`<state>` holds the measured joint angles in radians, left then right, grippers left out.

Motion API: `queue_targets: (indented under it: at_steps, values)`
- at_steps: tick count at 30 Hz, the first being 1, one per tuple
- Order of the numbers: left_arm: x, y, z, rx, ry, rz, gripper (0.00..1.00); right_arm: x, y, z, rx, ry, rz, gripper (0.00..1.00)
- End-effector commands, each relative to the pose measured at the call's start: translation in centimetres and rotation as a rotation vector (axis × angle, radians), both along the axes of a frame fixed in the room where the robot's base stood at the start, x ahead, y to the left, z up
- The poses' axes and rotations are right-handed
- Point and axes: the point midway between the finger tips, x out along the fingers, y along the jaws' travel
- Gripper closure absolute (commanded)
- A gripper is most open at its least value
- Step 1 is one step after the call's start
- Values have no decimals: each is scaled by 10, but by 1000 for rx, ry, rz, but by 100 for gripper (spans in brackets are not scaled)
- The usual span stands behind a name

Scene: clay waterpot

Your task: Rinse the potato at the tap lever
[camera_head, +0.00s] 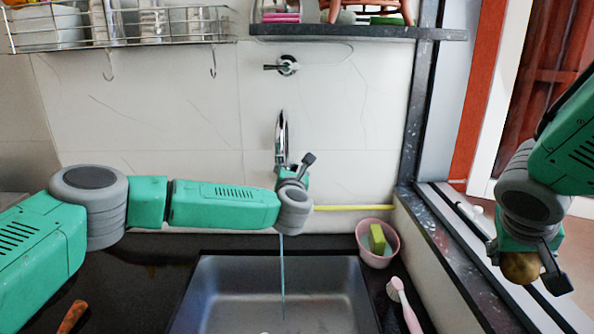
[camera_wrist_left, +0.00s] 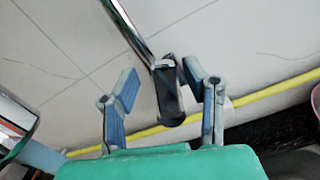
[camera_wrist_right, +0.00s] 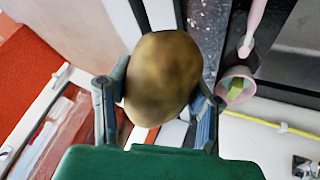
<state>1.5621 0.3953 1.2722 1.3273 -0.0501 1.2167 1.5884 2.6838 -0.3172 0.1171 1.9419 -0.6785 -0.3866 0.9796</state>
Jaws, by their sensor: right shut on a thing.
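The chrome tap (camera_head: 281,135) stands behind the sink, and a thin blue stream of water (camera_head: 283,285) falls below it into the sink. My left gripper (camera_head: 300,166) is at the tap. In the left wrist view its fingers (camera_wrist_left: 160,78) are open, with the dark tap lever (camera_wrist_left: 168,95) between them and gaps at both sides. My right gripper (camera_wrist_right: 163,95) is shut on the brown potato (camera_wrist_right: 164,78). In the head view the potato (camera_head: 520,267) is held at the far right, near the window ledge, well away from the water.
The sink basin (camera_head: 275,278) is open below the tap. A pink bowl (camera_head: 365,249) with a sponge (camera_head: 377,239) and a pink-handled brush (camera_head: 403,305) lie right of it. A shelf (camera_head: 350,32) and wire rack (camera_head: 125,40) hang above. The window ledge (camera_head: 455,255) borders the right.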

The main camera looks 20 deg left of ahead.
Motion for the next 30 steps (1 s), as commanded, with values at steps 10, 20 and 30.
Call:
queue_targets:
  at_steps: [10,20,30]
  values:
    - [-28,-4,0,-3,-1,-1,60,0,2,1,-2,-1,0,100]
    - [-93,-21,-1,-4,-1,-2,60,1,2,0,-2,0,0,100]
    - [-119,-29,0,-3,-3,0,60,1,1,0,-1,0,0,100]
